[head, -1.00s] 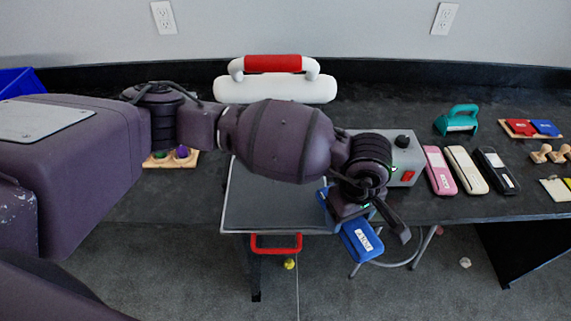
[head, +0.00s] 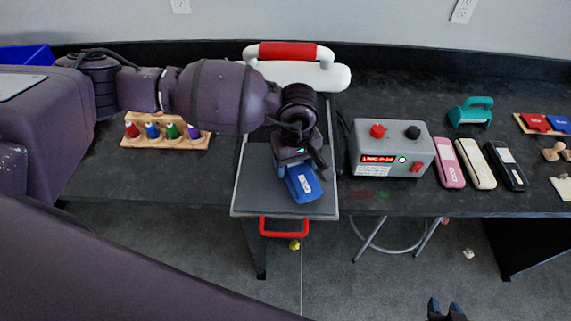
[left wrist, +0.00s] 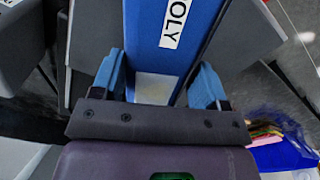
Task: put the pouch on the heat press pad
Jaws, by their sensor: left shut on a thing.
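The blue pouch (head: 304,184) with a white label is in my left gripper (head: 296,168). In the left wrist view the pouch (left wrist: 178,50) lies between the two blue fingers (left wrist: 165,88), which are shut on it. It is over the front part of the dark grey heat press pad (head: 259,190). I cannot tell whether it touches the pad. The arm hides much of the pad's back. Two dark blue tips at the bottom edge look like my right gripper (head: 445,310); the rest of it is out of frame.
The heat press has a white and red top handle (head: 288,50) and a red front handle (head: 284,228). A grey control box (head: 392,150) stands right of the pad. Pink, cream and black cases lie beyond it. A wooden rack (head: 165,143) with coloured spools stands left.

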